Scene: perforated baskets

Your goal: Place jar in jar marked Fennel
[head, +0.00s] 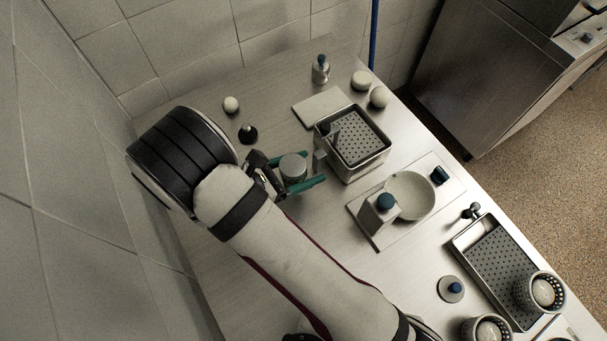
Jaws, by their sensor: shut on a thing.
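My gripper (304,171) is in the middle left of the head view, with teal fingers around a grey round-topped jar (292,165). It is shut on this jar, just left of a metal basket with a perforated floor (372,165). I cannot tell from this view whether the jar is raised off the table. No Fennel marking is readable. Two perforated round cups with pale contents stand at the lower right, one (521,296) in a second perforated tray (463,247) and one (468,327) near its lower left.
The wooden table (330,240) is clear below the gripper.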

